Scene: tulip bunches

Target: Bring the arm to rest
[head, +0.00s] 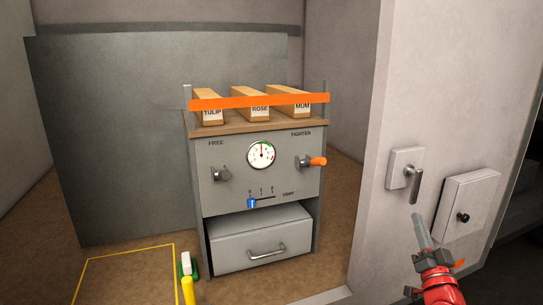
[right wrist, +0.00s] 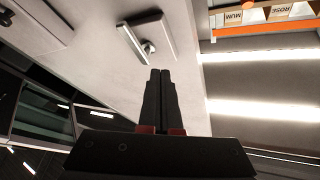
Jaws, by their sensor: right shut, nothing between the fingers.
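My right gripper (head: 417,218) is at the lower right of the head view, on a red arm, pointing up in front of the pale wall. In the right wrist view its two dark fingers (right wrist: 159,73) are together with nothing between them. In the head view the tips show just below a grey lever handle (head: 415,188) on a white wall plate. The lever (right wrist: 131,43) is also ahead of the fingers in the wrist view, apart from them in the picture. My left gripper is in neither view.
A white box with a black knob (head: 463,217) is on the wall right of the lever. A grey cabinet (head: 230,190) stands left with a dial, an orange-tipped handle (head: 318,161), a drawer and wooden TULIP, ROSE and MUM troughs. A yellow outline (head: 125,256) marks the brown surface.

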